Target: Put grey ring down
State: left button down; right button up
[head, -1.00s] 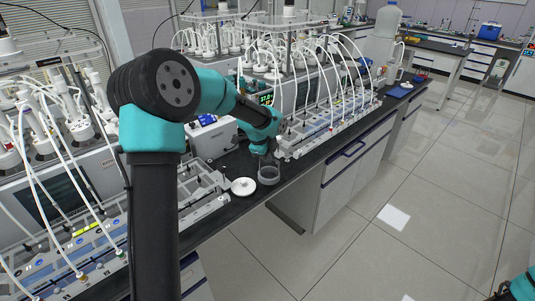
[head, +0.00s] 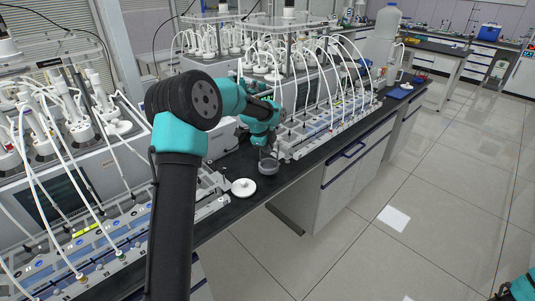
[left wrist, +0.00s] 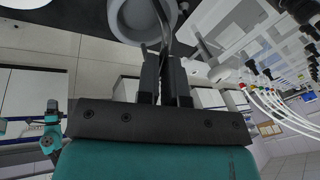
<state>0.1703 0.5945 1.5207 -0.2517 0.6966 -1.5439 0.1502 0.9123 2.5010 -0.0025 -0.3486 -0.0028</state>
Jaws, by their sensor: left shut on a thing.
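The grey ring (head: 269,168) is at the front edge of the black bench in the head view, just below my left gripper (head: 268,151). In the left wrist view, part of the round grey ring (left wrist: 147,32) shows at the top, at the tips of my left gripper (left wrist: 166,58). The fingers are shut on its wall. I cannot tell whether its underside touches the bench.
A white disc with a knob (head: 243,187) lies close to the ring, on its left. Racks with white tubes (head: 335,118) stand behind and to the right. The black bench top (head: 285,172) has a narrow free strip along its front edge.

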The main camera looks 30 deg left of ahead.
pick_arm(q)
jog(key=shift+f, duration=1.3)
jog(key=shift+f, duration=0.1)
jog(key=c, duration=1.3)
grip_release()
jog(key=shift+o, duration=0.2)
jog(key=v, duration=1.2)
